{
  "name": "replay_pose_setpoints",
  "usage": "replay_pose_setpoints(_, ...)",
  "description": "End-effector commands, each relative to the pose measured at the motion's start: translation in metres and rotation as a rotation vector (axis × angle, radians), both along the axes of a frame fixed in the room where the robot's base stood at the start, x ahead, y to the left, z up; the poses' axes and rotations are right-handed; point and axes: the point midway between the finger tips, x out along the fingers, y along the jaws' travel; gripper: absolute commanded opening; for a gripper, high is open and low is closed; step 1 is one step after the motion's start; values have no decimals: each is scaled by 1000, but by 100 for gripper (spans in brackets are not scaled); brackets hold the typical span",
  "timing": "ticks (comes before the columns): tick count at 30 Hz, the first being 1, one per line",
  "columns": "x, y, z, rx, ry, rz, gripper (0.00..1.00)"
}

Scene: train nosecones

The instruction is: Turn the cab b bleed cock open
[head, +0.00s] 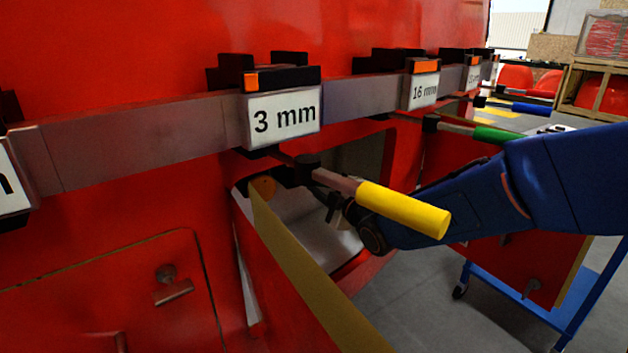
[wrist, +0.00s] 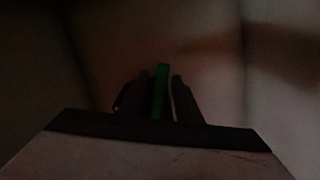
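My blue arm reaches in from the right, and my gripper (head: 336,208) is inside an open recess in the red nosecone, partly hidden behind a yellow-handled lever. In the dark wrist view, a narrow green handle (wrist: 160,90) stands upright between the two dark fingers of my gripper (wrist: 161,82). The fingers are close on both sides of it, with a thin gap seeming to show on the right. I cannot tell whether they press on it. No cab b marking is readable, and the cock's body is hidden.
The yellow-handled lever (head: 402,208) juts out in front of the recess (head: 365,160), near my wrist. An open flap (head: 300,265) hangs below left. A metal rail (head: 170,133) with size labels crosses above. Other levers, including a green-handled one (head: 490,134), and a blue trolley (head: 520,300) are right.

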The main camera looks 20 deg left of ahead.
Motion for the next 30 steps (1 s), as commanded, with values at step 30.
replay_pose_setpoints(30,-96,-112,0,0,-1,1,31)
